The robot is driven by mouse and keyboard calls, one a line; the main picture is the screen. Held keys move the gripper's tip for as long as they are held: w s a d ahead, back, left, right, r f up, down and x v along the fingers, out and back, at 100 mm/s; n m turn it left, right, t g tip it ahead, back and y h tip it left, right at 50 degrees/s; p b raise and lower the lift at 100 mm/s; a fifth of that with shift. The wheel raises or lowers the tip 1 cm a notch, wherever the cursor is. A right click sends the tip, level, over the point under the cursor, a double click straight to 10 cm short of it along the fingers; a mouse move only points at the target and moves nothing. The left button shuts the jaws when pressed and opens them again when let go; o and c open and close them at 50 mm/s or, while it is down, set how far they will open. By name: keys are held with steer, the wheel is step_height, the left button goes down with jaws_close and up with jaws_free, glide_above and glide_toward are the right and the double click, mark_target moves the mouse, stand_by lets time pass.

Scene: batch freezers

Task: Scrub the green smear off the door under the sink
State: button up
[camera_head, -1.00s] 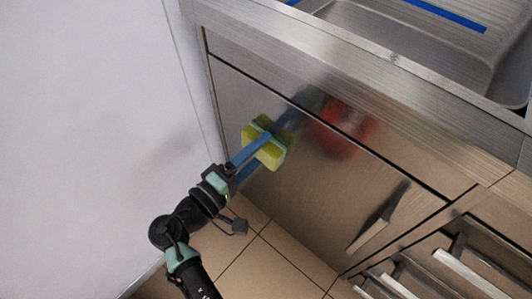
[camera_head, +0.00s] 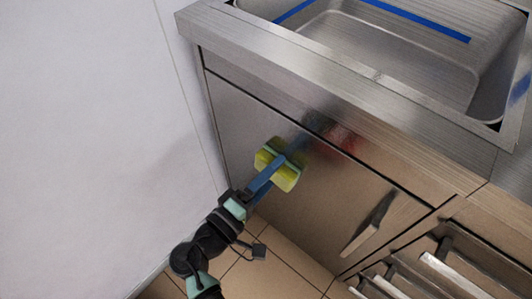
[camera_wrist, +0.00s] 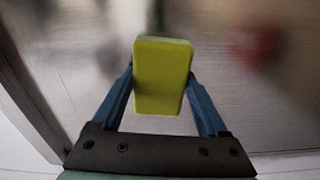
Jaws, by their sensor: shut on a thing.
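My gripper (camera_head: 272,172) is shut on a yellow-green sponge (camera_head: 286,180), its blue fingers on either side of it. The sponge also shows between the fingers in the wrist view (camera_wrist: 162,78). It is at the steel door (camera_head: 300,217) under the sink (camera_head: 390,60), close to the surface; I cannot tell if it touches. No green smear can be made out on the visible door; the part behind the sponge is hidden. Dark and reddish blurs beside the sponge look like reflections.
The door handle (camera_head: 371,228) sticks out at the lower right of the door. A rack with several bars (camera_head: 425,275) lies right of it. A white wall (camera_head: 85,130) stands close on the left. Tiled floor (camera_head: 285,265) lies below.

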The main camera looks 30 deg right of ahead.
mark_target(255, 163)
steer(key=shift+s+d+r+p, duration=0.1)
steer(key=shift+s+d+p, duration=0.2)
steer(key=shift+s, duration=0.35)
steer(key=shift+s+d+p, duration=0.1)
steer(key=shift+s+d, duration=0.3)
steer(key=shift+s, duration=0.25)
steer(key=shift+s+d+p, duration=0.3)
steer(key=shift+s+p, duration=0.05)
steer(key=shift+s, duration=0.6)
steer(key=shift+s+d+p, duration=0.25)
steer(key=shift+s+p, duration=0.1)
steer(key=shift+s, duration=0.55)
steer(key=shift+w+a+b, duration=0.3)
steer(key=shift+w+a, duration=0.05)
steer(key=shift+w, duration=0.35)
steer(key=shift+w+a+b, duration=0.25)
steer(key=shift+w+a, duration=0.05)
steer(key=shift+w, duration=0.35)
steer(key=shift+w+a+b, duration=0.3)
steer(key=shift+w+a, duration=0.05)
steer(key=shift+w, duration=0.35)
steer(key=shift+w+a+b, duration=0.3)
steer(key=shift+w+b, duration=0.3)
steer(key=shift+w, duration=0.45)
steer(key=shift+w+a+b, duration=0.3)
steer(key=shift+w+b, duration=0.25)
steer(key=shift+w, duration=0.45)
steer(key=shift+w+a+b, duration=0.3)
steer(key=shift+w+b, duration=0.3)
steer(key=shift+w, duration=0.85)
